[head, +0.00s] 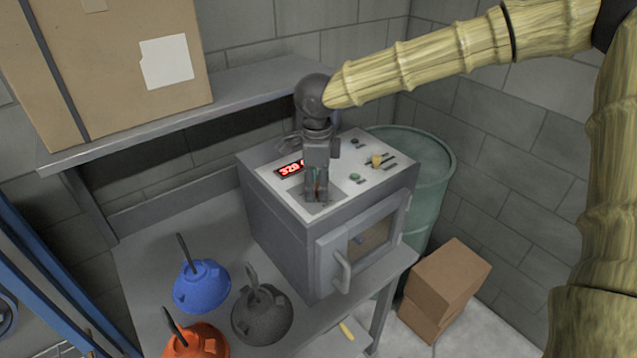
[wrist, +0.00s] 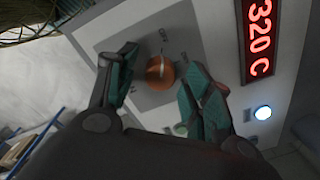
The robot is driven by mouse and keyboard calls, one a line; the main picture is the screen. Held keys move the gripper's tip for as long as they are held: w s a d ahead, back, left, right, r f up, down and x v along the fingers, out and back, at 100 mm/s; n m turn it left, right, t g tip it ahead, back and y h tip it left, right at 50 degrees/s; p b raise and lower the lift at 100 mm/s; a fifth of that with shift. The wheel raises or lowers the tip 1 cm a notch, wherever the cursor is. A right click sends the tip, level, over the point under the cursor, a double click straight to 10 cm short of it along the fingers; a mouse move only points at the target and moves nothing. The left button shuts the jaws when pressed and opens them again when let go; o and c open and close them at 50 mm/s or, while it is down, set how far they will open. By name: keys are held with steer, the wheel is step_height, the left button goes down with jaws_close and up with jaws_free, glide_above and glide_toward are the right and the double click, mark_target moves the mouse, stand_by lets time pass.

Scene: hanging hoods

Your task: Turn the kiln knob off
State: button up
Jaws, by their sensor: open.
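The grey kiln (head: 277,227) stands on the bench, with a white control panel on its sloped top. In the wrist view its orange knob (wrist: 160,73) sits on a grey square plate (wrist: 110,48), with a pale line on the knob and small labels around it. A red display (wrist: 260,38) reads 320 C. My gripper (head: 316,197) is over the plate in the head view and hides most of the knob there. In the wrist view my gripper (wrist: 160,78) is open, with one teal-padded finger on each side of the knob. I cannot tell whether either finger touches it.
A yellow switch (head: 377,161) and green button (head: 355,177) lie right of my gripper on the panel. Blue (head: 202,287), dark grey (head: 262,316) and orange (head: 197,342) hoods rest on the bench. A shelf (head: 240,92) holds a large box (head: 105,65) behind.

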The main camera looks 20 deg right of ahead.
step_height(320, 180, up, 12)
steer(key=shift+s, duration=0.3)
stand_by(0.6)
